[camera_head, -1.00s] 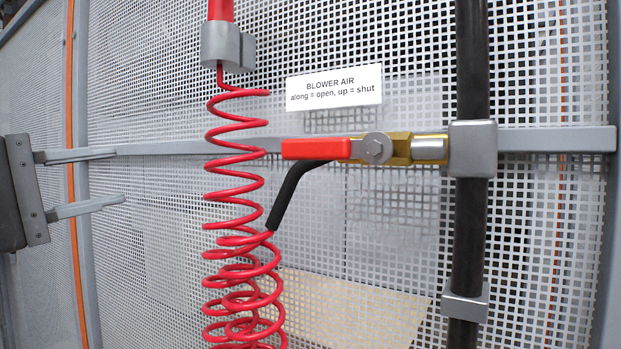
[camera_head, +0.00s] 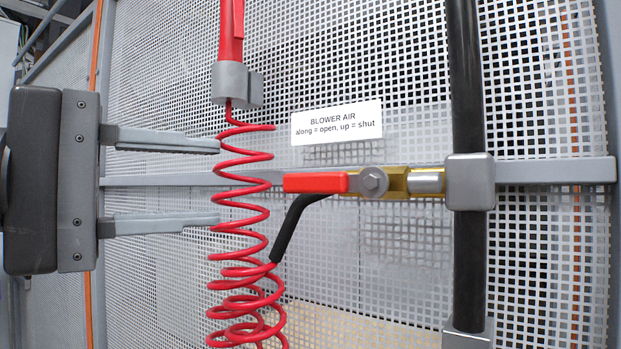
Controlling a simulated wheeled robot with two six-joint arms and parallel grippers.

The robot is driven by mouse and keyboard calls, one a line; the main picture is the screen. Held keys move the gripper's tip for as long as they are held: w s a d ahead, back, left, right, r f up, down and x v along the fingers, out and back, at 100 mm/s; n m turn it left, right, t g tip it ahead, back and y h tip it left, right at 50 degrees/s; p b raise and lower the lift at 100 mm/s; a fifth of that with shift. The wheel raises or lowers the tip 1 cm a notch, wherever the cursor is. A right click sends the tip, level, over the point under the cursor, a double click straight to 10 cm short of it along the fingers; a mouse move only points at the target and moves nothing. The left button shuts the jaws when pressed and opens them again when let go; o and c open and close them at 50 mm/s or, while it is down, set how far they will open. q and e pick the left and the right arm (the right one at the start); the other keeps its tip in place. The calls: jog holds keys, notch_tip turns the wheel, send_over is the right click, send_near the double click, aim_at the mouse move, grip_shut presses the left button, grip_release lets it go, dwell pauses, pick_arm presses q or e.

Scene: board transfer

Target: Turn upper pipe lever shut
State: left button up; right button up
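The red lever (camera_head: 316,183) lies level, along the brass valve (camera_head: 397,182), to the left of its round pivot bolt (camera_head: 372,182). A white label (camera_head: 336,123) above it reads "BLOWER AIR along = open, up = shut". My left gripper (camera_head: 219,183) comes in from the left with its two grey fingers wide apart, one above and one below the lever's height. It is open and empty; its fingertips are at the red coiled hose, left of the lever and apart from it. My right gripper is not in view.
The red coiled hose (camera_head: 240,210) hangs from a grey holder (camera_head: 236,84) between my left gripper and the lever. A black hose (camera_head: 291,225) runs down from the valve. A dark vertical pipe (camera_head: 467,80) stands right. A perforated panel (camera_head: 400,270) lies behind.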

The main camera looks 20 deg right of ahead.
aim_at(303, 183)
pick_arm(q)
jog(key=p+x, duration=0.1)
jog(key=x, duration=1)
jog(key=shift+w+d, duration=0.2)
jog(key=shift+d, duration=0.15)
grip_shut()
